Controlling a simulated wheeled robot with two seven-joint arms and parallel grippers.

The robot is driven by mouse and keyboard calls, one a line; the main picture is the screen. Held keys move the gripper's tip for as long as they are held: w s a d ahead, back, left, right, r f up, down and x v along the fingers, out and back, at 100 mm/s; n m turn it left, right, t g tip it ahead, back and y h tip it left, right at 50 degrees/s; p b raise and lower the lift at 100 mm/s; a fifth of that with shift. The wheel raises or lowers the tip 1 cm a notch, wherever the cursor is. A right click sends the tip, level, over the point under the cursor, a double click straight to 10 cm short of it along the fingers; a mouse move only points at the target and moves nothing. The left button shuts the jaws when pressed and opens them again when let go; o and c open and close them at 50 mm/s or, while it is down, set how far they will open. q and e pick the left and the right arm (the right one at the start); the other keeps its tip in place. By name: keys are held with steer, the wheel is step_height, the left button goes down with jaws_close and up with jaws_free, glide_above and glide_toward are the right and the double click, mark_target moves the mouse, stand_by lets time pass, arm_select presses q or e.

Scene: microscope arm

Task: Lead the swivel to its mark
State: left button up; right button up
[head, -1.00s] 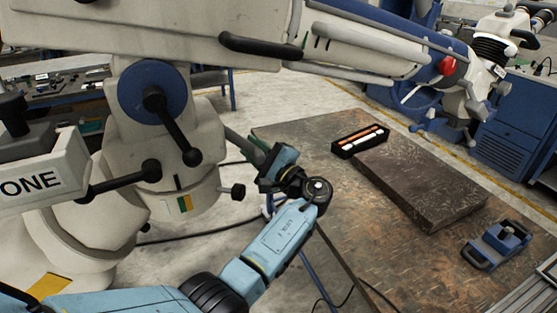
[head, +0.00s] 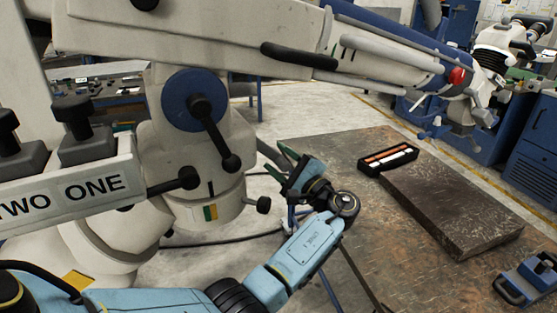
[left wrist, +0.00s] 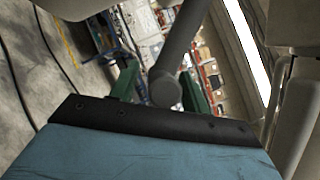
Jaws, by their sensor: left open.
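The white microscope arm (head: 390,62) reaches from its column to the upper right. A blue round joint (head: 183,100) with black levers is on the column. Below it, a short dark line on the swivel (head: 228,187) stands just above a green-and-yellow mark (head: 210,212); exact alignment is too small to tell. My left gripper (head: 287,160), with green fingers, is open and right of the column. In the left wrist view a grey rod with a round end (left wrist: 166,90) shows between the fingers of my left gripper (left wrist: 160,88); contact cannot be told. My right gripper is out of view.
A worn table (head: 400,260) holds a dark slab (head: 450,210), a black tray (head: 388,158) with sticks and a blue device (head: 530,280). A small black knob (head: 263,205) juts from the column's right. Cables lie on the floor behind.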

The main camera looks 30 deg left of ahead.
arm_select(q)
steer(key=b+v, duration=0.3)
steer(key=v, duration=1)
